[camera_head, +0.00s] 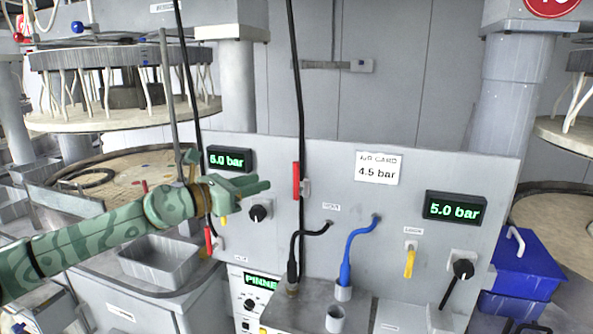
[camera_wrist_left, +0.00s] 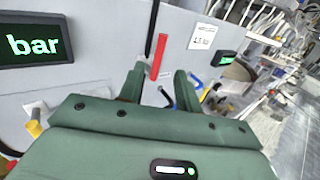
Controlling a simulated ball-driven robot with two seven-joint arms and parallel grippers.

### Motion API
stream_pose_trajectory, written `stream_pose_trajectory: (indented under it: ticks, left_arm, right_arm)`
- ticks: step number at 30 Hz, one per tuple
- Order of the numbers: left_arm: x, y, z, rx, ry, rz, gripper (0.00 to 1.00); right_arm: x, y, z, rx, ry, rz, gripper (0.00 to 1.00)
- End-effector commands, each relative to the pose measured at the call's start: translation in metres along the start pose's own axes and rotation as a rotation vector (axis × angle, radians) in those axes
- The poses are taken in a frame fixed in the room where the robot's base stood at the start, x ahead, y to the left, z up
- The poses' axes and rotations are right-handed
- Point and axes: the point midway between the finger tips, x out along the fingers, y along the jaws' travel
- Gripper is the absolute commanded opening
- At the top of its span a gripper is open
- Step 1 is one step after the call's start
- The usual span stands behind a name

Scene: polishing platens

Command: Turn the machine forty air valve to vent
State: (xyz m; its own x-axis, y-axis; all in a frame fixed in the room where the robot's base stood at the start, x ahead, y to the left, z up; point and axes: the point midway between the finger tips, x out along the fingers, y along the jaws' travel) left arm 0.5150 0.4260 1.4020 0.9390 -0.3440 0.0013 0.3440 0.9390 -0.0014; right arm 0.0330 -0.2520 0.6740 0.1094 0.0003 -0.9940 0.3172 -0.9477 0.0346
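A red valve lever (camera_head: 296,181) stands upright on the grey panel (camera_head: 335,180), beside a black vertical hose. It also shows in the left wrist view (camera_wrist_left: 158,56), ahead of and between my fingers. A second red lever (camera_head: 208,240) sits lower left, below my left wrist. My green left gripper (camera_head: 262,186) is in front of the panel, just left of the upright lever. In the left wrist view (camera_wrist_left: 160,84) its two fingers are apart with nothing gripped. I cannot read which lever belongs to machine forty. My right gripper is not in view.
Pressure displays (camera_head: 228,159) (camera_head: 456,208) and a 4.5 bar card (camera_head: 378,168) are on the panel. Black knobs (camera_head: 258,213) (camera_head: 463,269), a yellow lever (camera_head: 410,262) and a blue hose (camera_head: 352,250) stick out. A metal tray (camera_head: 160,262) is below my arm.

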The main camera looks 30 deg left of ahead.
Motion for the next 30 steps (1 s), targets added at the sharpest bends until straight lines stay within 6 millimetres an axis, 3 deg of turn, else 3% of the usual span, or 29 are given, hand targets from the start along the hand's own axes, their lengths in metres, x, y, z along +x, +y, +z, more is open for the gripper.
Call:
stream_pose_trajectory:
  ticks: [8,14,21,30]
  left_arm:
    - [0.029,0.001,0.009,-0.003,-0.006,0.002,0.34]
    - [0.070,-0.002,0.008,-0.002,-0.004,-0.004,0.34]
    - [0.111,-0.001,0.001,-0.001,0.000,-0.001,0.34]
    - [0.121,-0.001,0.000,0.002,0.003,-0.003,0.34]
  right_arm:
    - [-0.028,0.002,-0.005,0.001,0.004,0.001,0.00]
    - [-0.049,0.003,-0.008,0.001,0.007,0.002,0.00]
    - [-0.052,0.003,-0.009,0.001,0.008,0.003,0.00]
    - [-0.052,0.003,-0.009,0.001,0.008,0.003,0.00]
